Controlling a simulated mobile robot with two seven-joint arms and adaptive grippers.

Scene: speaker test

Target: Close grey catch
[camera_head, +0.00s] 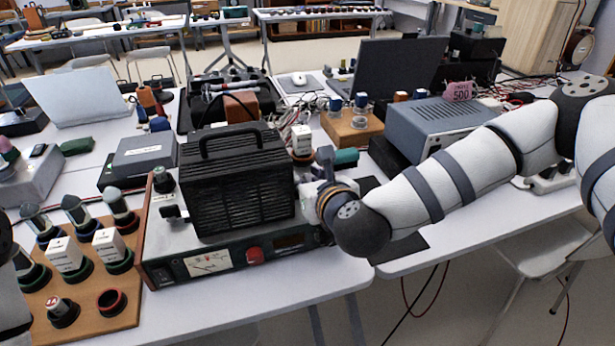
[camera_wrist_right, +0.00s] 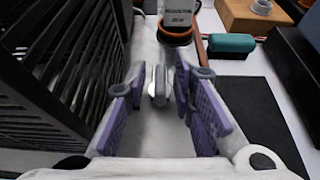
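A small grey metal catch (camera_wrist_right: 158,84) stands up from the light top of the instrument in the right wrist view. Whether it is open or closed is unclear. My right gripper (camera_wrist_right: 161,74) is open, with its purple-padded fingers on either side of the catch and gaps showing between. In the head view my right gripper (camera_head: 320,187) is at the right side of the black ribbed box (camera_head: 236,180), largely hidden by my wrist; the catch cannot be made out there. The instrument (camera_head: 215,262) has a meter and a red knob. My left gripper is not in view.
The black ribbed box (camera_wrist_right: 62,70) rises close left of my right gripper. Beyond the fingertips stands a white block in an orange-ringed base (camera_wrist_right: 176,28), with a green-handled brush (camera_wrist_right: 231,44) to its right.

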